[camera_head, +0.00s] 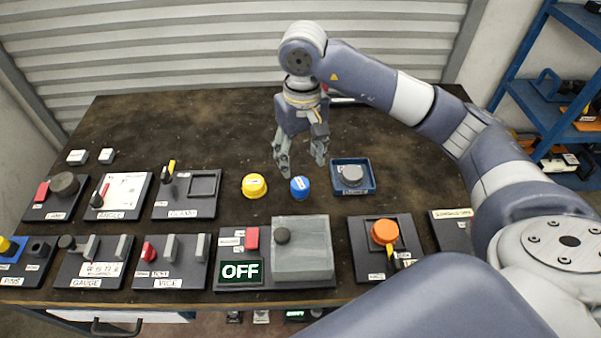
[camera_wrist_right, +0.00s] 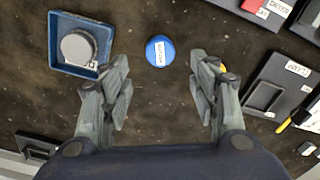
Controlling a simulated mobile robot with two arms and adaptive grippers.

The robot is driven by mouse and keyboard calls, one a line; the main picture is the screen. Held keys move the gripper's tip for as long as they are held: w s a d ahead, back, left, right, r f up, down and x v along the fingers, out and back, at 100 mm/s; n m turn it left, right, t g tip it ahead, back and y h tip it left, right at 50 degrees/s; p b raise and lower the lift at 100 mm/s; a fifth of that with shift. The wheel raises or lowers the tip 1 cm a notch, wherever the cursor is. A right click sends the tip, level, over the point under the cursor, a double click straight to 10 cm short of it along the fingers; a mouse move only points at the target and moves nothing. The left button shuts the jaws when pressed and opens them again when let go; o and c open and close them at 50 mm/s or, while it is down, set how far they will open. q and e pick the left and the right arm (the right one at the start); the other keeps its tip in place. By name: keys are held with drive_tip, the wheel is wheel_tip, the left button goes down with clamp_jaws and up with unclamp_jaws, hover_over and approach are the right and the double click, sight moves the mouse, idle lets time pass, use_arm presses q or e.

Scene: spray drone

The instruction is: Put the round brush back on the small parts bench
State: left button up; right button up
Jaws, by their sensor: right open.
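No thing with a readable brush label shows, so I cannot tell for certain which one is the round brush. A small round blue piece with a white label (camera_head: 299,187) stands on the dark bench top (camera_head: 225,125); its label is too small to read. My right gripper (camera_head: 301,170) is open and empty above the bench, just behind the blue piece. In the right wrist view the blue piece (camera_wrist_right: 160,51) shows ahead of the gap between the open fingertips (camera_wrist_right: 160,80), not held. My left gripper is not in view.
A yellow round piece (camera_head: 254,186) stands left of the blue one. A blue tray (camera_head: 366,188) with a grey round piece (camera_head: 352,174) is to its right. Several labelled black stations, one reading OFF (camera_head: 240,271), fill the front. The back left bench is clear.

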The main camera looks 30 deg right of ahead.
wheel_tip(320, 180, up, 2)
drive_tip(key=shift+r, duration=0.25)
idle(0.4)
